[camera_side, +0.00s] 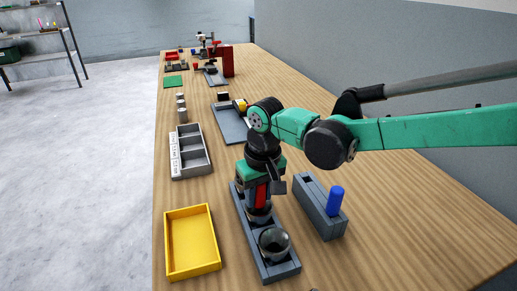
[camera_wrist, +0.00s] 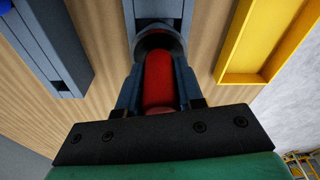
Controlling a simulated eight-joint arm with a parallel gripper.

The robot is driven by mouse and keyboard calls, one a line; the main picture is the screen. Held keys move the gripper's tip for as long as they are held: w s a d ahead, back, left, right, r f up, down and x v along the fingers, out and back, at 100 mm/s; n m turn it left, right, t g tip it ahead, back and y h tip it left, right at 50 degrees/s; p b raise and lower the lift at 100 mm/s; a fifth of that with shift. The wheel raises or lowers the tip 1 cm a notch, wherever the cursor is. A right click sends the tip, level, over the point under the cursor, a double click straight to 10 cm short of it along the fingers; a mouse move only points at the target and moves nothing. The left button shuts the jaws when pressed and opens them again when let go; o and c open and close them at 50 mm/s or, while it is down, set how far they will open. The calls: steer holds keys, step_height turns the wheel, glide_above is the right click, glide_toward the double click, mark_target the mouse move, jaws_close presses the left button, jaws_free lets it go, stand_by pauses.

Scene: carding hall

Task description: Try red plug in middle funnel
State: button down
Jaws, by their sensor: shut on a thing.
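My gripper (camera_side: 261,192) is shut on the red plug (camera_side: 261,196), which is upright, over the long grey funnel rack (camera_side: 249,229). In the wrist view the red plug (camera_wrist: 158,80) sits between the two fingers. Its far end overlaps the dark round mouth of the middle funnel (camera_wrist: 158,37). In the side view the middle funnel (camera_side: 259,214) is directly below the plug; I cannot tell whether the tip is inside it. The near funnel (camera_side: 275,242) looks empty. The rack's far end is partly hidden by my gripper.
A grey block (camera_side: 318,211) holding an upright blue plug (camera_side: 335,201) stands close on the right. A yellow tray (camera_side: 192,270) lies at left front, empty. A grey compartment tray (camera_side: 190,152) is further back left. More gear stands at the table's far end.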

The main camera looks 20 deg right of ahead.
steer(key=shift+r, duration=3.7)
